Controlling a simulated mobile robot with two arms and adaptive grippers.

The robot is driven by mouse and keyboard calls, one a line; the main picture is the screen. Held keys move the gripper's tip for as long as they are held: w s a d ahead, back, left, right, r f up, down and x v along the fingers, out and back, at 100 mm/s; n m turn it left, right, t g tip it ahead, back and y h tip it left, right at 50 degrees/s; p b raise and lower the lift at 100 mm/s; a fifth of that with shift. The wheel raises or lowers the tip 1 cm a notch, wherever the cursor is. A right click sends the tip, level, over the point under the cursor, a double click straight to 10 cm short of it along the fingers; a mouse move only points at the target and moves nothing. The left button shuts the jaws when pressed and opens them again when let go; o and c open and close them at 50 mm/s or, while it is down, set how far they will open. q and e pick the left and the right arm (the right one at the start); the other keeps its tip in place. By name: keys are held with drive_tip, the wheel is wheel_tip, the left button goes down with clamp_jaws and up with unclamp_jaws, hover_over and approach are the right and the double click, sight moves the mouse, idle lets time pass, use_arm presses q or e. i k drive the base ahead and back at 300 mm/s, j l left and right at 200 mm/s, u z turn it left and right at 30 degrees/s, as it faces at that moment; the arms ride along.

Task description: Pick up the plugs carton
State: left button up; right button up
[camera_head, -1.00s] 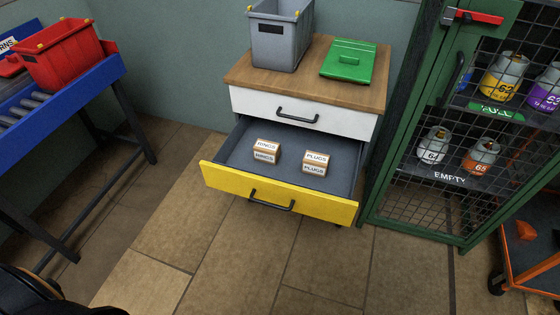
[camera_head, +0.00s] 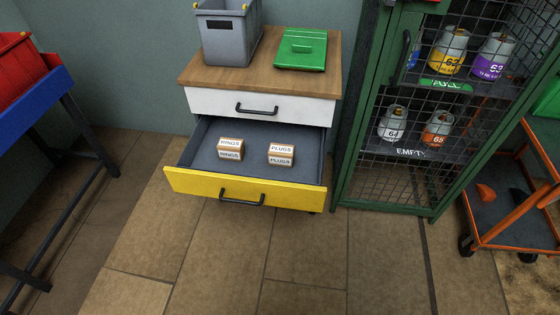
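The plugs carton (camera_head: 280,155) is a small brown box with white labels reading PLUGS. It sits in the open yellow-fronted drawer (camera_head: 190,148), on the right side of the drawer's grey floor. A similar rings carton (camera_head: 230,149) sits to its left, with a gap between them. Neither of my grippers shows in the head view.
The drawer unit's wooden top (camera_head: 262,78) bears a grey bin (camera_head: 229,40) and a green lid (camera_head: 301,49). A green mesh cage (camera_head: 385,110) with gas cylinders stands right, an orange cart (camera_head: 505,215) beyond it. A blue roller table (camera_head: 60,95) stands left. The front floor is clear.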

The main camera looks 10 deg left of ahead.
sight(279, 155)
drive_tip(key=i+j+z, duration=0.15)
drive_tip(key=j, duration=0.2)
drive_tip(key=i+j+z, duration=0.2)
drive_tip(key=j, duration=0.2)
drive_tip(key=i+j+z, duration=0.15)
drive_tip(key=j, duration=0.25)
drive_tip(key=i+j+z, duration=0.2)
drive_tip(key=j, duration=0.25)
drive_tip(key=k+l, duration=0.05)
drive_tip(key=k, duration=0.05)
